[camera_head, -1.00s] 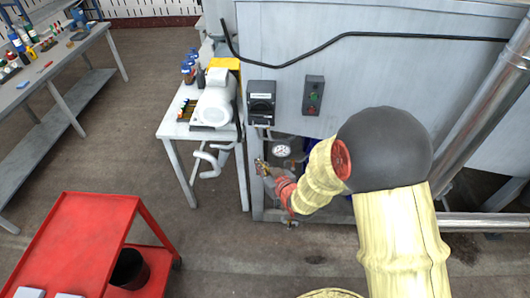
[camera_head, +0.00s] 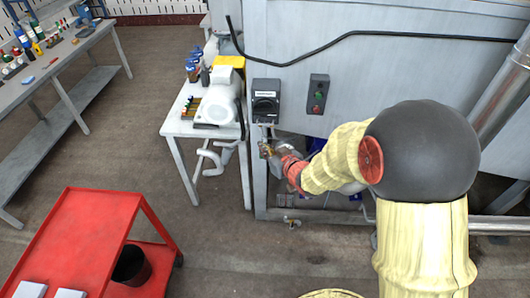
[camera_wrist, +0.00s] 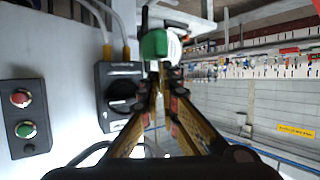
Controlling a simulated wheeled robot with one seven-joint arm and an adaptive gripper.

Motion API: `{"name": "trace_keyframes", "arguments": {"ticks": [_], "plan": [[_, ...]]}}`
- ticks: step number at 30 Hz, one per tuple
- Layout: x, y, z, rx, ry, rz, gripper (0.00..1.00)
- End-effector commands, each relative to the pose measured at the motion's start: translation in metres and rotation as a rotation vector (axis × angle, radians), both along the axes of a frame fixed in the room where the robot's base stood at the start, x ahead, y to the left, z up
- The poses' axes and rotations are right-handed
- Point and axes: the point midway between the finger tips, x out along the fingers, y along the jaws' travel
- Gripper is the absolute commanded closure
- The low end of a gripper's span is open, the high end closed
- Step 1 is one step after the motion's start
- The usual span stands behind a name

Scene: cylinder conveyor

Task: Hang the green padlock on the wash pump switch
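The green padlock (camera_wrist: 153,44) shows at the tips of my gripper (camera_wrist: 161,80) in the wrist view. The fingers converge and appear shut on it; its shackle is not clear. The wash pump switch, a black box with a rotary knob (camera_wrist: 118,95), is just left of the fingertips there. In the head view the switch (camera_head: 265,101) is on the grey cabinet, with a white label on top. My gripper (camera_head: 267,150) is below the switch and apart from it. The padlock cannot be made out in the head view.
A control box with red and green buttons (camera_head: 318,95) is right of the switch. A white pump motor stands on a small table (camera_head: 183,128) to the left. Conduits run below the switch. A red cart (camera_head: 70,235) is at lower left, with open floor between.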

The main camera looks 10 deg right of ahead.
Motion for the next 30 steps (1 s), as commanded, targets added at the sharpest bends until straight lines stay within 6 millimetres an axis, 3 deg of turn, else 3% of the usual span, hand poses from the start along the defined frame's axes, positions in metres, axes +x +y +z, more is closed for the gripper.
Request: {"name": "trace_keyframes", "arguments": {"ticks": [21, 30], "plan": [[0.062, -0.02, 0.001, 0.0, -0.001, -0.001, 1.0], [0.075, -0.024, 0.0, 0.0, -0.001, 0.0, 1.0]]}}
